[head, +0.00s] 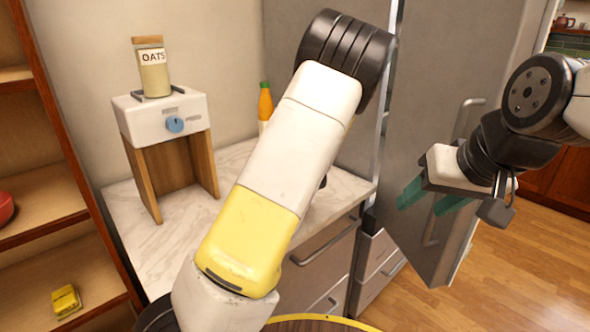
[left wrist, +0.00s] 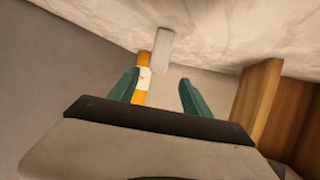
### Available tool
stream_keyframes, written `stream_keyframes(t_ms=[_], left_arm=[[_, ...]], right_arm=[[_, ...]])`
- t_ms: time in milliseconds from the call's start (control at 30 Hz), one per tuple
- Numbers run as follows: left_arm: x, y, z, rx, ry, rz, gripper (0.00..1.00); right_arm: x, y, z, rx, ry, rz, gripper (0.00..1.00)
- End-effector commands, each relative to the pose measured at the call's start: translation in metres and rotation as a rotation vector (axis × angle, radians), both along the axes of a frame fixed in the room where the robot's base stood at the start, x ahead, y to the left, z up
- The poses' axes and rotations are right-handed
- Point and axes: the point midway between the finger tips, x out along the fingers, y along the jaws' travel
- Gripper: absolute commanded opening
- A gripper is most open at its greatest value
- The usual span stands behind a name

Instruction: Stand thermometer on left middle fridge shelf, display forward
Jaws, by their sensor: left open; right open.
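My left gripper (left wrist: 159,78) is open and empty in the left wrist view. Ahead of its fingers, a small plain light-grey block (left wrist: 162,50) stands on the marble counter, seen upside down. It may be the thermometer; no display shows. My left arm crosses the middle of the head view and hides its gripper and this block there. My right gripper (head: 422,207) is open and empty, in front of the grey fridge door (head: 425,110). The fridge shelves are not visible.
An orange-and-white bottle (head: 265,104) stands on the counter (head: 150,235), close beside the block in the left wrist view (left wrist: 144,78). A white appliance with a blue knob (head: 190,110) on wooden supports bears an oats jar (head: 154,72). Wooden shelves (head: 40,200) stand left.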

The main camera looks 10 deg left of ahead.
Motion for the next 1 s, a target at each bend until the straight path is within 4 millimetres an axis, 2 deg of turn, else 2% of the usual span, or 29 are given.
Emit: stream_keyframes(t_ms=[367,633,967,1000], left_arm=[[0.029,0.017,-0.01,0.029,-0.02,0.008,0.56],[0.061,0.032,-0.026,0.028,-0.018,0.007,0.56],[0.066,0.035,-0.028,0.027,-0.017,0.005,0.56],[0.066,0.035,-0.028,0.027,-0.017,0.005,0.48]], right_arm=[[0.0,0.0,0.0,0.0,0.0,0.0,0.52],[0.0,0.0,0.0,0.0,0.0,0.0,0.52],[0.0,0.0,0.0,0.0,0.0,0.0,0.52],[0.0,0.0,0.0,0.0,0.0,0.0,0.52]])
